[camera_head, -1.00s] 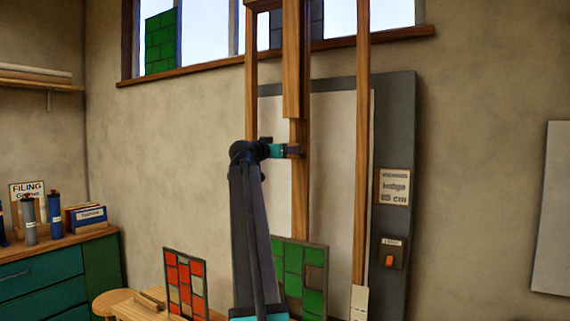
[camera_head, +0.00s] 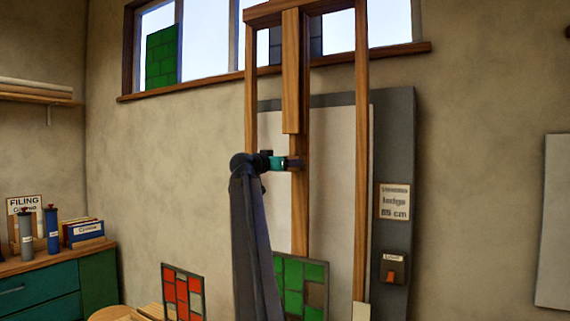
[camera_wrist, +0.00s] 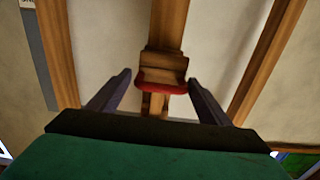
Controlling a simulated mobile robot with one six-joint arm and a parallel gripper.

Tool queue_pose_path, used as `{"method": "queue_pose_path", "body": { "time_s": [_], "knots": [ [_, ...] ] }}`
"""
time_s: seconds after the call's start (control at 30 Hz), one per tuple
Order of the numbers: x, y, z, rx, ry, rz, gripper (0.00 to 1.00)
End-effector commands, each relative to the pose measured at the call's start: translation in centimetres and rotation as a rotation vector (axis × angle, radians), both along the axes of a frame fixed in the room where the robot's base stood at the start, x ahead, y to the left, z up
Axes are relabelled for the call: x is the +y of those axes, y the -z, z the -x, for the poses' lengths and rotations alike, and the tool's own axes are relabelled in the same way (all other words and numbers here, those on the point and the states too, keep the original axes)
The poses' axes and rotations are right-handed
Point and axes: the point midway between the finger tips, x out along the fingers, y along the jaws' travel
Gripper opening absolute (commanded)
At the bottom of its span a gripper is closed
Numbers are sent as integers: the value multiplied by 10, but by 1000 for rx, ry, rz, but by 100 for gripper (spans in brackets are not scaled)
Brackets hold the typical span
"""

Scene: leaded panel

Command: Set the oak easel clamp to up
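The oak easel (camera_head: 362,150) stands against the wall, with a central wooden mast (camera_head: 300,210) between two side posts. In the wrist view, a small wooden clamp block with a red lip (camera_wrist: 160,87) sits on the mast (camera_wrist: 168,25). My gripper (camera_head: 296,163) is level with the mast, below the lower end of its thicker upper bar (camera_head: 291,75). In the wrist view my gripper (camera_wrist: 159,77) is open, one finger on each side of the clamp, with a visible gap at both sides. In the head view the clamp cannot be made out behind my gripper.
Red (camera_head: 183,292) and green (camera_head: 300,285) leaded panels stand low in front. A window sill (camera_head: 200,83) runs above. Open wall lies left of the easel.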

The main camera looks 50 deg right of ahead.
Motion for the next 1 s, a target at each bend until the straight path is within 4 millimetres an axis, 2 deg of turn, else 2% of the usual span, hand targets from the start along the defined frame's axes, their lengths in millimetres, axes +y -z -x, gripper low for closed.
{"method": "queue_pose_path", "body": {
  "time_s": [0.17, 0.37, 1.0],
  "knots": [
    [6, 1, 0, -1, -1, 0, 72],
    [25, 2, 3, 0, -3, 1, 72],
    [122, 2, 16, -1, -2, 0, 72]
  ]
}}
